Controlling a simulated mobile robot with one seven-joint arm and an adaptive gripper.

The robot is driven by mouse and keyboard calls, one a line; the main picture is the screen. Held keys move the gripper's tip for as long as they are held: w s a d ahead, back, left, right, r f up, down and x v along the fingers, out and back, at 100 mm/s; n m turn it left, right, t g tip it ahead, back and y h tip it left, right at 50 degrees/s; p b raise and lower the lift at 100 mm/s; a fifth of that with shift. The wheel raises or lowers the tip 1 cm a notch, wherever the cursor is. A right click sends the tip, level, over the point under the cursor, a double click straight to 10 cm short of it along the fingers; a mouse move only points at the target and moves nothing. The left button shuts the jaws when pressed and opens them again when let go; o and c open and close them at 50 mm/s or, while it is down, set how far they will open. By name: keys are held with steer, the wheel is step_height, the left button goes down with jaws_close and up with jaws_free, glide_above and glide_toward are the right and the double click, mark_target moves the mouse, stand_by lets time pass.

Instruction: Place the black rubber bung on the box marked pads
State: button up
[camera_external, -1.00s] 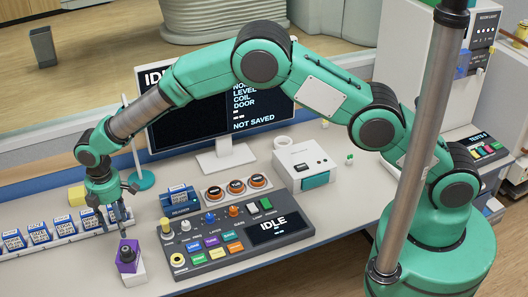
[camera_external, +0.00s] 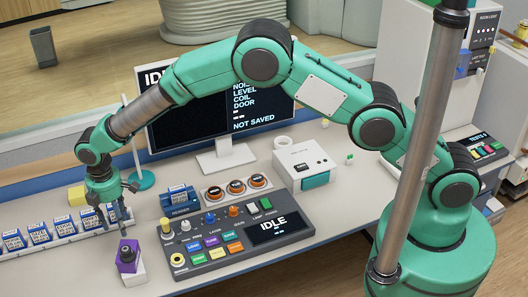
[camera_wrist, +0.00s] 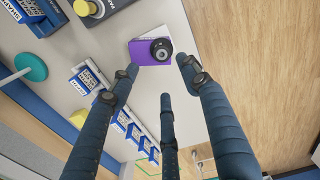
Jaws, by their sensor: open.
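The black rubber bung (camera_external: 126,254) sits on a purple-topped white box (camera_external: 132,276) at the bench's front left. In the wrist view the bung (camera_wrist: 161,49) shows as a round dark piece at the right part of the purple top (camera_wrist: 142,53). I cannot read a pads marking on any box. My gripper (camera_external: 116,222) is open and empty, pointing down above and slightly behind the bung, apart from it. In the wrist view its three spread fingers (camera_wrist: 160,76) show nothing between them.
A row of small blue-and-white labelled boxes (camera_external: 38,231) stands in a rack at left. A control console (camera_external: 225,240) with knobs and coloured buttons lies right of the purple-topped box. A monitor (camera_external: 230,130) and a teal-based stand (camera_external: 141,180) are behind.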

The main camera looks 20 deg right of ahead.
steer(key=w+d+r+m, duration=0.2)
steer(key=w+d+r, duration=0.4)
steer(key=d+r, duration=0.35)
steer(key=w+d+r+m, duration=0.3)
steer(key=w+d+r, duration=0.3)
steer(key=d+r, duration=0.35)
steer(key=d+r+m+t+y, duration=0.1)
steer(key=d+r+m, duration=0.1)
steer(key=d+r, duration=0.8)
steer(key=d+r+m+t, duration=0.1)
steer(key=d+r+m, duration=0.35)
steer(key=d, duration=0.85)
steer(key=s+d+r+m+t, duration=0.1)
steer(key=s+d+r, duration=0.2)
steer(key=d, duration=0.4)
steer(key=s+d+r+m, duration=0.1)
steer(key=s+d+r, duration=0.15)
steer(key=d, duration=0.45)
steer(key=s+d+r+m+t, duration=0.1)
steer(key=s+d+r+m, duration=0.15)
steer(key=d, duration=0.45)
steer(key=s+d+f+m, duration=0.1)
steer(key=s+d+m, duration=0.1)
steer(key=s+d, duration=0.6)
steer(key=s+d+f+m+t+h, duration=0.1)
steer(key=s+d+m, duration=0.2)
steer(key=s+d, duration=0.4)
steer(key=s, duration=0.3)
steer(key=shift+d+f+t, duration=0.3)
steer(key=shift+d, duration=0.1)
